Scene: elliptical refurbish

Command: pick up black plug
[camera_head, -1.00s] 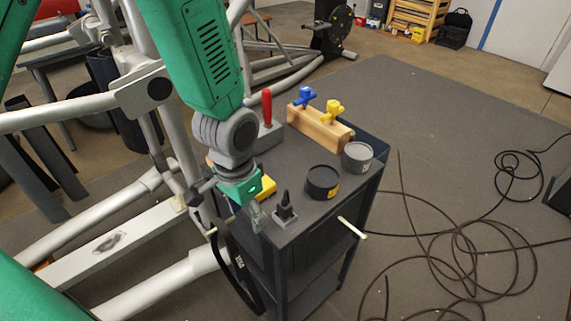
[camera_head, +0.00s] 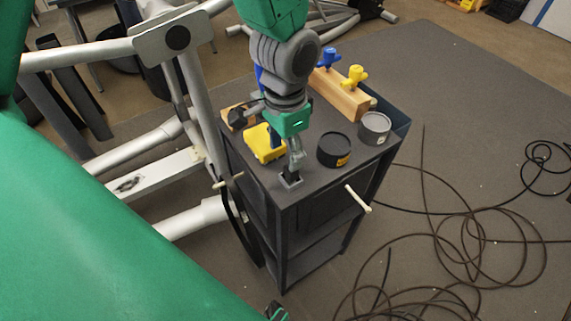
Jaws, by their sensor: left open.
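The black plug (camera_head: 291,176) stands upright on a small grey square base at the near corner of the dark cart top (camera_head: 262,179). My left gripper (camera_head: 295,161) points down from above, directly over the plug. Its fingers are open and overlap the plug's upper part in the picture. I cannot tell whether they touch it. The gripper partly hides the plug's top. My right gripper cannot be made out.
A black round tin (camera_head: 334,149) and a grey tin (camera_head: 375,127) stand right of the plug. A yellow object (camera_head: 262,142) lies behind left. A wooden block (camera_head: 341,95) holds blue and yellow knobs. A pale handle (camera_head: 358,198) sticks out in front. Cables lie on the floor.

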